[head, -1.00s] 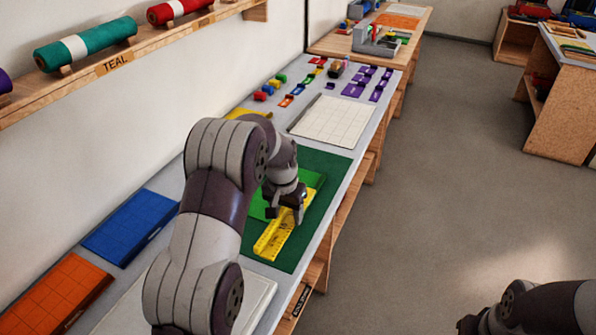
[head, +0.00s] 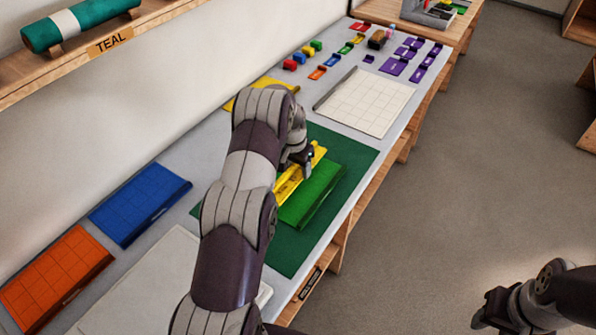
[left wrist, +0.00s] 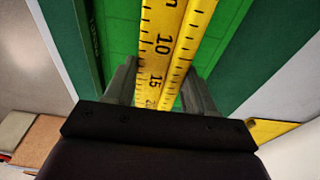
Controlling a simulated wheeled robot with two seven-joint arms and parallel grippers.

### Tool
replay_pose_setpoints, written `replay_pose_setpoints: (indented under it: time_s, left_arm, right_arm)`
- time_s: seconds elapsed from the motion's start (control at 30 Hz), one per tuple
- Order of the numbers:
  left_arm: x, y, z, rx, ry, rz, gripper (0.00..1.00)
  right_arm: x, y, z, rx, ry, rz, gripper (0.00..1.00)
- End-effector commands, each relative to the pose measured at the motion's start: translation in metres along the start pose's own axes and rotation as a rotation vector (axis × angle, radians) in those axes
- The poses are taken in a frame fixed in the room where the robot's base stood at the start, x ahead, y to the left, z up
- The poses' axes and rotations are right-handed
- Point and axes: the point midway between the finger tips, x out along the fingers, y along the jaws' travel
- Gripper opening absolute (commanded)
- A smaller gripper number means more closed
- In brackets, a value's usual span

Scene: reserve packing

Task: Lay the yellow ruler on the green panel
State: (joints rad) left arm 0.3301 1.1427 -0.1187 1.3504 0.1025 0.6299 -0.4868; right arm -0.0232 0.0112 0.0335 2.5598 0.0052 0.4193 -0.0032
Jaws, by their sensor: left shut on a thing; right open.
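The yellow ruler (head: 289,185) is in my left gripper (head: 306,163), which is shut on it. The bright green panel (head: 318,196) lies on a dark green mat (head: 290,255). In the left wrist view the ruler (left wrist: 172,45) runs between the fingers, with bright green panel (left wrist: 118,35) on both sides of it. In the head view the ruler lines up with the panel's left side. I cannot tell whether they touch. My left arm hides part of the mat and the ruler's near end. My right gripper (head: 488,312) is open and empty, off the table over the floor.
A blue panel (head: 140,203) and an orange panel (head: 55,278) lie at the left. A white grid panel (head: 366,102) lies beyond the mat, with several small coloured blocks behind it. A wall shelf (head: 110,42) with a teal roll runs along the upper left.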

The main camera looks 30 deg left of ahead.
Motion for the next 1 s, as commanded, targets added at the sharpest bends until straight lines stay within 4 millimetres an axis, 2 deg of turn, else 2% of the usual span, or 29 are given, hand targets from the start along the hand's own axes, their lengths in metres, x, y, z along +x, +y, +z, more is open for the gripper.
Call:
replay_pose_setpoints:
  time_s: [0.1,0.2,0.57,0.6,0.63,0.67,1.0]
  left_arm:
    - [0.019,0.0,0.004,-0.001,-0.005,0.003,0.16]
    - [0.033,0.0,0.006,0.0,-0.002,0.002,0.16]
    - [0.041,0.0,0.007,0.0,-0.001,0.001,0.16]
    - [0.04,0.0,0.007,0.0,-0.002,0.002,0.68]
    - [0.04,0.001,0.007,0.0,-0.002,0.002,0.78]
    - [0.04,0.001,0.007,0.0,-0.002,0.002,0.8]
    - [0.034,0.0,0.006,0.0,-0.002,0.001,0.8]
  right_arm:
    - [-0.014,0.0,-0.002,0.0,0.0,0.0,0.43]
    - [-0.018,0.0,-0.002,0.0,0.0,0.0,0.43]
    - [-0.011,0.0,-0.001,0.0,0.0,0.0,0.43]
    - [-0.013,0.0,-0.001,0.0,0.0,0.0,0.43]
    - [-0.013,0.0,-0.002,0.0,0.0,0.0,0.43]
    - [-0.013,0.0,-0.002,0.0,0.0,0.0,0.43]
    - [-0.017,0.0,-0.002,0.0,0.001,0.0,0.43]
